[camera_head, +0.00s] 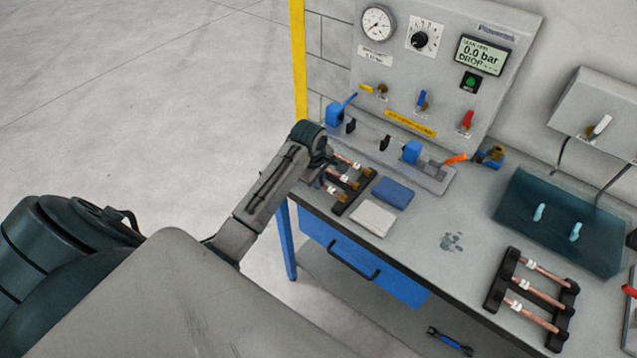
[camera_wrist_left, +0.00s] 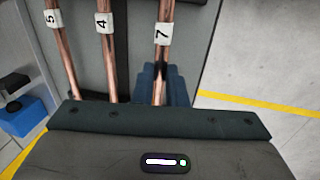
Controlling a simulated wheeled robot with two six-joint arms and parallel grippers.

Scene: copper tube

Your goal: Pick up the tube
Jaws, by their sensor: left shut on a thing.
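A black rack (camera_head: 352,199) with copper tubes stands at the left end of the workbench. In the left wrist view three copper tubes carry white tags: 5 (camera_wrist_left: 60,72), 4 (camera_wrist_left: 107,60) and 7 (camera_wrist_left: 166,12). My left gripper (camera_wrist_left: 160,86) is shut on the tube tagged 7, the rightmost in that view. The wrist housing hides the tubes' near ends. In the head view my left gripper (camera_head: 318,178) is at the left rack, and my arm partly hides the tubes' left ends. My right gripper is not in view.
A blue pad (camera_head: 393,193) and a white pad (camera_head: 373,218) lie beside the left rack. A test panel (camera_head: 440,75) with valves stands behind. A second tube rack (camera_head: 497,284) and a teal tray (camera_head: 525,197) are at the right. The bench middle is mostly clear.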

